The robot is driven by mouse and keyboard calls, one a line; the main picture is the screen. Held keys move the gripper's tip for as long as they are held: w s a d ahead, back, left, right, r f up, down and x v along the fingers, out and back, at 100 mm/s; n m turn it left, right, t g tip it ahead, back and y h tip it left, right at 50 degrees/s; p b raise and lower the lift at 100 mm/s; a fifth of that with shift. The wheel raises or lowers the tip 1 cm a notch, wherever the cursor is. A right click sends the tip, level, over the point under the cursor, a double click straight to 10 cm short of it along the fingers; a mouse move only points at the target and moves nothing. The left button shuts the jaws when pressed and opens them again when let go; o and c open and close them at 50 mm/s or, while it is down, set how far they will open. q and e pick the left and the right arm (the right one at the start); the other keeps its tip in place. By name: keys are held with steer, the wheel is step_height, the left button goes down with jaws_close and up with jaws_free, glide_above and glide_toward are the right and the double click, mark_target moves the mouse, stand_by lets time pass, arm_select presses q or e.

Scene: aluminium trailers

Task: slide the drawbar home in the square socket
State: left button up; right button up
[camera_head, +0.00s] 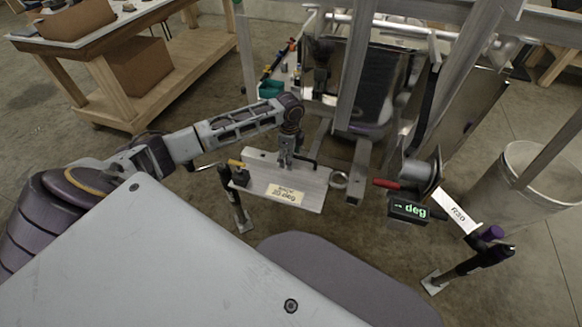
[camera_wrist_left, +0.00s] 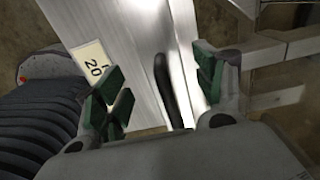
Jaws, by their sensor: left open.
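A silver aluminium piece (camera_head: 262,172) with a "20 deg" label lies in the middle of the head view, on a stand. It fills much of the left wrist view (camera_wrist_left: 145,50). I cannot tell surely whether it is the drawbar. A black bent handle (camera_wrist_left: 163,85) rises from it. My left gripper (camera_head: 288,160) is over it; in the left wrist view my left gripper (camera_wrist_left: 165,92) is open, its green-padded fingers on either side of the handle, with a gap. A square tube (camera_head: 359,172), perhaps the socket, stands just right of the piece. My right gripper is not in view.
A red-handled part (camera_head: 386,184) and a display box (camera_head: 408,209) are at right. A trailer frame (camera_head: 365,50) rises behind. A bin (camera_head: 520,185) and wooden bench (camera_head: 110,75) flank the area.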

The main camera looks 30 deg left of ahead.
mark_target(294, 164)
arm_select(q)
steer(key=shift+w+d+f, duration=0.1)
steer(key=shift+f, duration=0.6)
steer(key=shift+w+f+b, duration=0.15)
steer(key=shift+f+b, duration=0.25)
steer(key=shift+f, duration=1.25)
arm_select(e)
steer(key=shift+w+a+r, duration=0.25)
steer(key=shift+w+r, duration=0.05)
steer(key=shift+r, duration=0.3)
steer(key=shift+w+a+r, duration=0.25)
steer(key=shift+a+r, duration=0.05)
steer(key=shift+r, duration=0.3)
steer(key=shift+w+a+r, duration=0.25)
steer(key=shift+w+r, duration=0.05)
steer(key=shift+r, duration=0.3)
arm_select(q)
jaws_close()
steer(key=shift+r, duration=0.1)
